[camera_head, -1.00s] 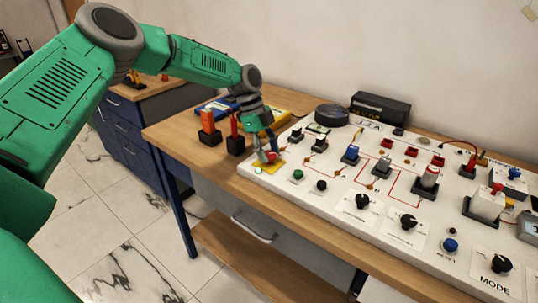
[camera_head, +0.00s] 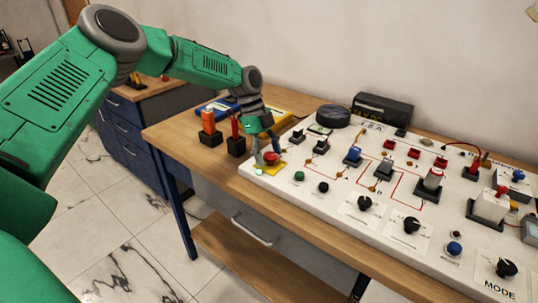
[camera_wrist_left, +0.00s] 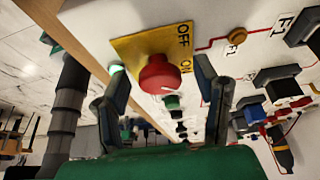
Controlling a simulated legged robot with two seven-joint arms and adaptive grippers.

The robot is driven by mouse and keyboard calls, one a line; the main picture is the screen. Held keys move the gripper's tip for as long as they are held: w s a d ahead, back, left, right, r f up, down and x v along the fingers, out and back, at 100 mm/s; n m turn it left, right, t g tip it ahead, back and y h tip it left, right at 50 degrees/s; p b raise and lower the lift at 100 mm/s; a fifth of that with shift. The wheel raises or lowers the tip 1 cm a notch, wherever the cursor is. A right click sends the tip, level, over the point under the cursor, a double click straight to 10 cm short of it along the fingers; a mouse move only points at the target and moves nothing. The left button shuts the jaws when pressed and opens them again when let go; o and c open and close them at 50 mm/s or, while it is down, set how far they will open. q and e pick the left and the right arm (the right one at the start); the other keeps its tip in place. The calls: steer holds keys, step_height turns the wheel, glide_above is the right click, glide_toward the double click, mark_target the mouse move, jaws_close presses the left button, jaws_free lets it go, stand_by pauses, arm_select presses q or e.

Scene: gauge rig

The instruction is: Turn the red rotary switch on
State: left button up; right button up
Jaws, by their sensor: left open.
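The red rotary switch (camera_head: 271,157) sits on a yellow plate (camera_head: 273,168) at the left end of the white panel. The line points toward the ON side. My left gripper (camera_head: 266,160) is open at the switch. In the left wrist view its fingers (camera_wrist_left: 165,95) stand on both sides of the knob with gaps, so it is not gripped. My right gripper is not in view.
The white panel (camera_head: 330,187) carries black knobs, plugs and blocks to the right of the switch. A lit green lamp (camera_head: 259,172) is beside the yellow plate. Orange and red handled tools (camera_head: 208,122) stand in black holders left of my gripper.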

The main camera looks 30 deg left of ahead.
arm_select(q)
steer(key=shift+a+r, duration=0.1)
steer(key=shift+r, duration=0.2)
steer(key=v, duration=1.1)
steer(key=shift+w, duration=0.15)
